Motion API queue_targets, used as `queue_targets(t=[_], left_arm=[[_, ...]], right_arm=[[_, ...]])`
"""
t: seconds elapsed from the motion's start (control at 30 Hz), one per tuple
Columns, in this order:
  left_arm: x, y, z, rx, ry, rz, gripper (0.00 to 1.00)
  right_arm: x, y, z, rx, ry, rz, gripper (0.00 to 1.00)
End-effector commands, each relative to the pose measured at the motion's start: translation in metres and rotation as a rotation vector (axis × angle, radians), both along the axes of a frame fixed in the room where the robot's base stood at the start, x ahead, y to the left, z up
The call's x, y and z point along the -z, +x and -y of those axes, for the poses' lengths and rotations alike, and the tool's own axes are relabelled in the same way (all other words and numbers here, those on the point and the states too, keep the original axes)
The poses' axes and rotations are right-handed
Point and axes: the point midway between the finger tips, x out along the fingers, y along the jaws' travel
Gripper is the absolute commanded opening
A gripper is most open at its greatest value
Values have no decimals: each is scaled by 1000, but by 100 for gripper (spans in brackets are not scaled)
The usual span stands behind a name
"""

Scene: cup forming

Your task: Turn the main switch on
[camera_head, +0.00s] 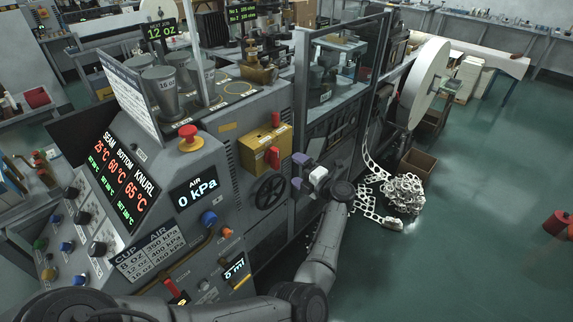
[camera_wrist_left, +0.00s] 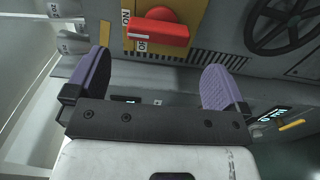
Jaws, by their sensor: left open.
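The main switch is a yellow box (camera_head: 265,148) with a red handle (camera_head: 273,157) on the machine's side panel. In the left wrist view the red handle (camera_wrist_left: 158,34) lies crosswise at the top, on the yellow plate (camera_wrist_left: 190,52) with partly readable lettering. My left gripper (camera_head: 298,171) is open and empty, its purple fingers to the right of the switch in the head view. In the left wrist view the handle is ahead of the gap between the fingers (camera_wrist_left: 158,66), apart from both. My right gripper does not show.
A black handwheel (camera_head: 270,191) is below the switch and shows at the top right of the left wrist view. A red mushroom button (camera_head: 189,138) and an air display (camera_head: 195,194) are to the left. A pile of white strip scrap (camera_head: 402,194) lies on the open green floor.

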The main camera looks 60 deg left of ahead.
Motion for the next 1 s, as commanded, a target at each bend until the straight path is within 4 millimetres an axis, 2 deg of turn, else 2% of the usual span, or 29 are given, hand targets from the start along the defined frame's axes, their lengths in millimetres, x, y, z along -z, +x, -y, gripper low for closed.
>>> queue_targets(t=[0.1, 0.33, 1.0], left_arm=[[1, 4, 19, 1, -2, 0, 100], [0, 9, 39, 0, -1, 0, 100], [0, 10, 44, -1, 0, 0, 100]], right_arm=[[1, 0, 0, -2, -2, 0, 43], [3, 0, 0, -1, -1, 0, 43], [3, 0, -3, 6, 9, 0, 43]])
